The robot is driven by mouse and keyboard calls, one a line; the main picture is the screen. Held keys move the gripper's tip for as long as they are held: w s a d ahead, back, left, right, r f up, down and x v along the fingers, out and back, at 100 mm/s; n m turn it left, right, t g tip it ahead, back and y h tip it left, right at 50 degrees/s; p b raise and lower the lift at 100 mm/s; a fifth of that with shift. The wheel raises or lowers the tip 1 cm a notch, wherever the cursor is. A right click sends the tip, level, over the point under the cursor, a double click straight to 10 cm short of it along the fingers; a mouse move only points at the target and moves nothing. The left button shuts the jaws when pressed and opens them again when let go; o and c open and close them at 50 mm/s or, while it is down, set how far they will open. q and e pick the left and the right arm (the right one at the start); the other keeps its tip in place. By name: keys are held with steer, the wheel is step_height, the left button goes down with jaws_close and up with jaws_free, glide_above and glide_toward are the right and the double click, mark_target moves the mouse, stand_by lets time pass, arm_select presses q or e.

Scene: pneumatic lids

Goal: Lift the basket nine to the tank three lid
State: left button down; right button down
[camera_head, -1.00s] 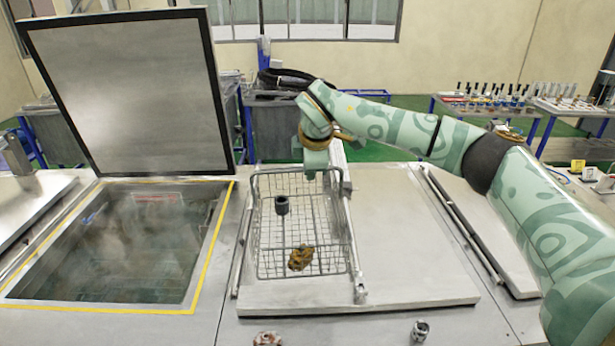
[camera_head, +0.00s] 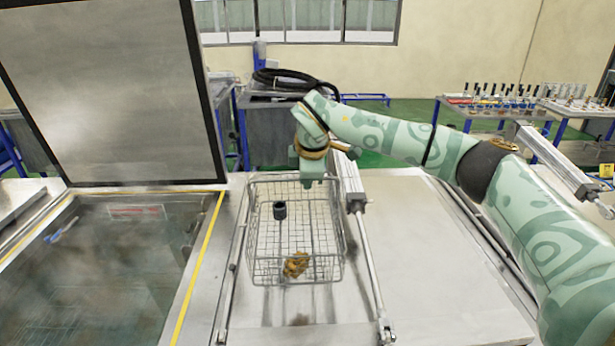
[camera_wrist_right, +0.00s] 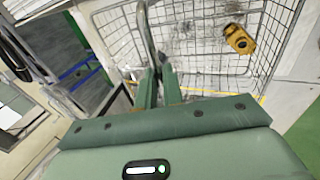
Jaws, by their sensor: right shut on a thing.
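The wire basket (camera_head: 338,262) hangs over the closed metal lid (camera_head: 420,235), with a dark shadow on the lid below it. It holds a dark cylinder (camera_head: 280,210) and a yellow-brown part (camera_head: 296,265); the yellow part also shows in the right wrist view (camera_wrist_right: 240,38). My right gripper (camera_head: 313,183) is at the basket's far rim. In the right wrist view its fingers (camera_wrist_right: 159,85) are closed at the basket's rim. No tank or basket number is readable. My left gripper is not in view.
An open tank (camera_head: 100,260) with a yellow border lies at the left, its grey lid (camera_head: 100,90) raised. A metal strut (camera_head: 368,250) runs along the basket's right side. Tables with bottles (camera_head: 490,105) stand at the far right. The closed lid is bare right of the strut.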

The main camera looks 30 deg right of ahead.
steer(key=shift+w, duration=0.1)
steer(key=shift+f+b, duration=3.2)
steer(key=shift+f, duration=1.8)
